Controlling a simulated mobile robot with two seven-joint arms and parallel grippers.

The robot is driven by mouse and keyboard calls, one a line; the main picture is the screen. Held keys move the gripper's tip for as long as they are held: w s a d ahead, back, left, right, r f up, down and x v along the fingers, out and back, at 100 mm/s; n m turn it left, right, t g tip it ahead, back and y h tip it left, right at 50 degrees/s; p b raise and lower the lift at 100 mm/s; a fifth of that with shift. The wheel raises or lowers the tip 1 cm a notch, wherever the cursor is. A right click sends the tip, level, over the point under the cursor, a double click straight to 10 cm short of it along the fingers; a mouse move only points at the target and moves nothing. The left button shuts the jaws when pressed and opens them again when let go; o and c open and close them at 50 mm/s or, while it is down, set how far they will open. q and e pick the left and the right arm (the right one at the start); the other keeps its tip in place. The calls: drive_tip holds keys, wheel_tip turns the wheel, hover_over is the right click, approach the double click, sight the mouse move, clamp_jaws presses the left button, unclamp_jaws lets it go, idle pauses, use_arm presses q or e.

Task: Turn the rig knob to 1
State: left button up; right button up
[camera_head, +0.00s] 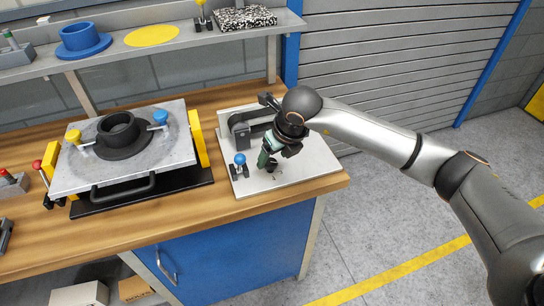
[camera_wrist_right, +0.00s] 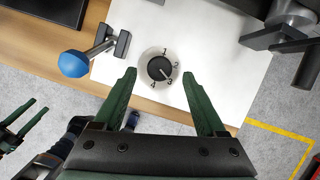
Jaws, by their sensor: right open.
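The rig knob (camera_wrist_right: 159,68) is a small dark round knob on a pale dial with the numerals 1 to 4 around it. Its white mark appears to point toward 3. In the head view the knob is hidden or too small to make out near my right gripper (camera_head: 267,163). In the right wrist view my right gripper (camera_wrist_right: 160,105) is open, its green fingers on either side of the dial and apart from the knob. My left gripper (camera_wrist_right: 26,122) shows at the left edge of that view, its fingers apart; it is outside the head view.
The rig's white plate (camera_head: 310,165) carries a blue-ball lever (camera_head: 240,160) and a grey bracket (camera_head: 240,130). A metal pallet (camera_head: 75,175) with clamps and a black ring stands left on the wooden bench (camera_head: 150,226). A shelf (camera_head: 190,40) runs behind.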

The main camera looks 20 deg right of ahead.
sight(270, 166)
drive_tip(key=shift+x, duration=1.2)
clamp_jaws()
